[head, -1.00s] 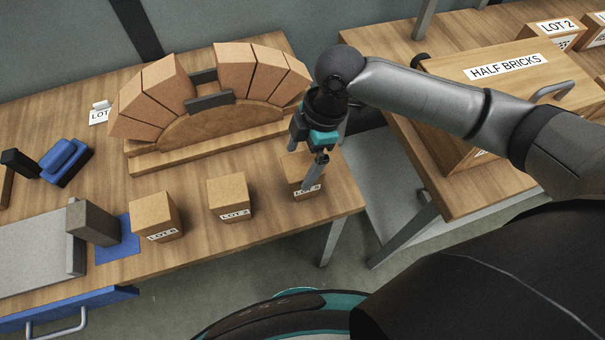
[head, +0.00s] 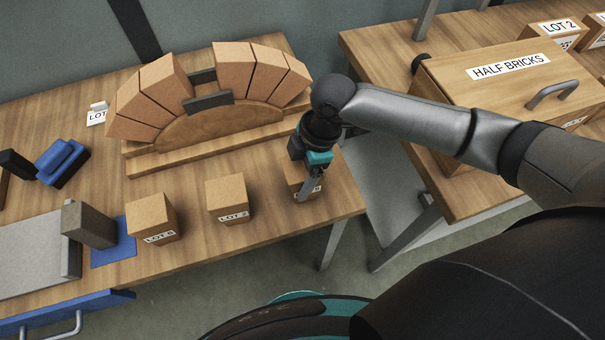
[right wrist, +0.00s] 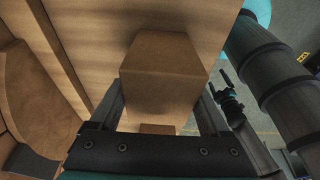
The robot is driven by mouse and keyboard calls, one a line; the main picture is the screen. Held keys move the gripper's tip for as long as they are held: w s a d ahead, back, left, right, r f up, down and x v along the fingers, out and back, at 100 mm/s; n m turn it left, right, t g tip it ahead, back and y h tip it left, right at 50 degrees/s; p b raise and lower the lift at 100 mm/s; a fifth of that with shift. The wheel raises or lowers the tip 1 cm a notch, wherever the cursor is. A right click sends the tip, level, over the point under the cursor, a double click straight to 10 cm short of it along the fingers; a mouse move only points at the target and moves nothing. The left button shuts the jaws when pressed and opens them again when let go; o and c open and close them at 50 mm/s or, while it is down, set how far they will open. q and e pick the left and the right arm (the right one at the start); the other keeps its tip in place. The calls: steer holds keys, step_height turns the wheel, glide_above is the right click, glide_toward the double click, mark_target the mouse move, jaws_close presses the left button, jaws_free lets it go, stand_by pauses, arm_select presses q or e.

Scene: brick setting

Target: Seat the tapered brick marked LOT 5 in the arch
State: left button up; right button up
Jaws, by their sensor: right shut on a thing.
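The brick arch (head: 160,100) stands on a wooden form (head: 215,130) at the back of the bench, with an open gap (head: 205,85) at its crown between dark grey plates. Three tapered bricks stand in a row in front: a left one (head: 152,215), a middle one (head: 228,195) and a right one (head: 296,176). My right gripper (head: 311,186) is shut on the right brick, which also shows between the fingers in the right wrist view (right wrist: 160,65).
The right brick is near the bench's right edge. A HALF BRICKS box (head: 500,90) stands on a second table across a gap. A grey block (head: 88,223), a blue mat (head: 112,240) and a blue tool (head: 62,162) are at left. Bench between bricks and arch is clear.

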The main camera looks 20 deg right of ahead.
steer(key=c, duration=0.7)
steer(key=shift+c, duration=0.7)
steer(key=shift+r, duration=0.15)
